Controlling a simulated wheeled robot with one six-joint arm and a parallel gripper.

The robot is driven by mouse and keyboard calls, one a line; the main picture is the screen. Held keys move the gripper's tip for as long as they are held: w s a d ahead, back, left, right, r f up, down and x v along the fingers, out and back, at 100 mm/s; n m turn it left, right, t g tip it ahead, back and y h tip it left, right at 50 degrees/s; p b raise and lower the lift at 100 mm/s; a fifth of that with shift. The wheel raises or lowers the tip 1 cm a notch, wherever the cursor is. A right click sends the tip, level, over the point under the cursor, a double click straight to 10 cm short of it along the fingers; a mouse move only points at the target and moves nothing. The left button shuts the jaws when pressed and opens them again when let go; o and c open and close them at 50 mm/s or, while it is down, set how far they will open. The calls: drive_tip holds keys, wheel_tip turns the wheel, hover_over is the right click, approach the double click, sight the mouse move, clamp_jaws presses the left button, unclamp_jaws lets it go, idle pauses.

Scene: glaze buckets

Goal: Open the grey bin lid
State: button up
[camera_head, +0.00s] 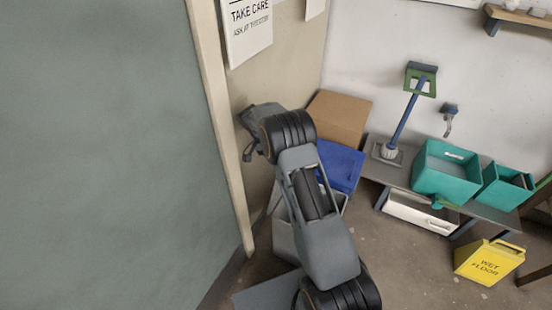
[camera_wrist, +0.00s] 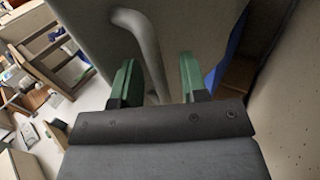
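In the wrist view, a grey panel (camera_wrist: 190,30) fills the top middle; it looks like the grey bin lid, though its edges are mostly cut off. A curved grey bar handle (camera_wrist: 150,50) stands out from it. My gripper (camera_wrist: 158,80) is open, with its green-padded fingers on either side of the bar. I cannot tell whether a pad touches it. In the head view, part of a grey bin (camera_head: 284,240) shows low behind my arm. The arm hides most of the bin, and I cannot make out the lid or my fingertips there.
A blue box (camera_head: 342,166) and a cardboard box (camera_head: 340,118) stand behind my arm. A wall post (camera_head: 222,120) is close on the left. At right, a low bench holds teal bins (camera_head: 446,175).

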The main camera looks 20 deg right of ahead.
drive_tip(key=shift+r, duration=0.6)
drive_tip(key=s+a+r+p, duration=0.1)
drive_tip(key=s+r, duration=1.1)
drive_tip(key=s, duration=0.2)
drive_tip(key=shift+a, duration=0.4)
drive_tip(key=shift+w+f, duration=0.1)
